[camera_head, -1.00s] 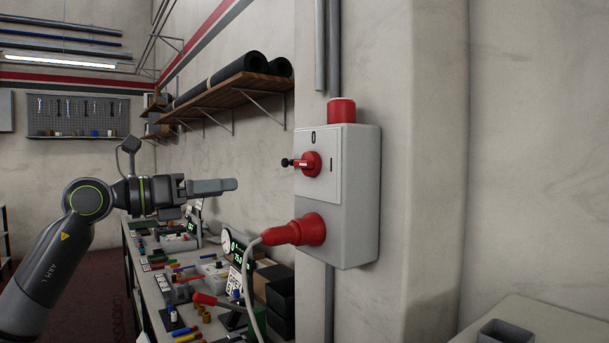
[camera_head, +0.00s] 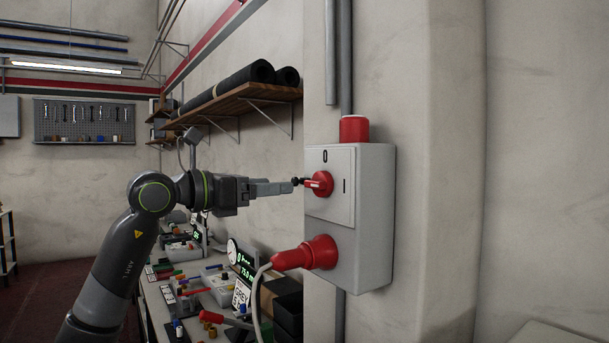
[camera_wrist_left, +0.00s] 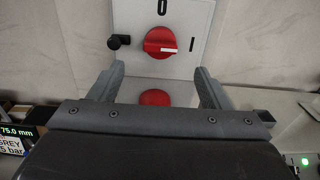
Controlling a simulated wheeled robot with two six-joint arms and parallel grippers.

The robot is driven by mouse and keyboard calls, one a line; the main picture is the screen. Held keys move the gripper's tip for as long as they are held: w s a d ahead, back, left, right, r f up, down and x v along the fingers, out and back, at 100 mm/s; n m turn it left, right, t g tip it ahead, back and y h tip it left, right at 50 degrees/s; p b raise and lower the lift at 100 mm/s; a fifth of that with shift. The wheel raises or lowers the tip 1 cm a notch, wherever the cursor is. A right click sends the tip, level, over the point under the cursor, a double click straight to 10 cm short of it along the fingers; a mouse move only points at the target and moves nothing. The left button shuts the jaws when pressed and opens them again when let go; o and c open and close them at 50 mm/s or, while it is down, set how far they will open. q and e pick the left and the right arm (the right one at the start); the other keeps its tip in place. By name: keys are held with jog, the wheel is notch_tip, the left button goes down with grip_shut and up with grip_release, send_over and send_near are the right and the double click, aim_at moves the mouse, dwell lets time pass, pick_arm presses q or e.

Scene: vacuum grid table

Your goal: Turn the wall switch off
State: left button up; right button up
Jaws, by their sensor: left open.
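The wall switch is a red rotary knob (camera_head: 319,184) on a grey box (camera_head: 374,215) fixed to the wall pillar. In the left wrist view the knob (camera_wrist_left: 160,42) has its white mark pointing right, toward the "I"; the "O" is above it. A black stub (camera_wrist_left: 119,42) sticks out left of the knob. My left gripper (camera_head: 291,186) is level with the knob, pointing at it from the left. In the left wrist view its open fingers (camera_wrist_left: 160,68) are empty and spread below the knob, which lies between their lines. My right gripper is not in view.
A red plug (camera_head: 292,258) with a grey cable sits in the box below the knob. A red cap (camera_head: 354,129) is on top. A cluttered workbench (camera_head: 155,305) runs along the wall under a shelf (camera_head: 235,100) with black rolls.

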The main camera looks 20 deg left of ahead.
aim_at(311, 183)
pick_arm(q)
jog(key=p+x, duration=0.3)
jog(key=x, duration=0.5)
jog(key=shift+r, duration=0.15)
jog(key=shift+w+d, duration=0.2)
jog(key=shift+d, duration=0.05)
jog(key=c, duration=1)
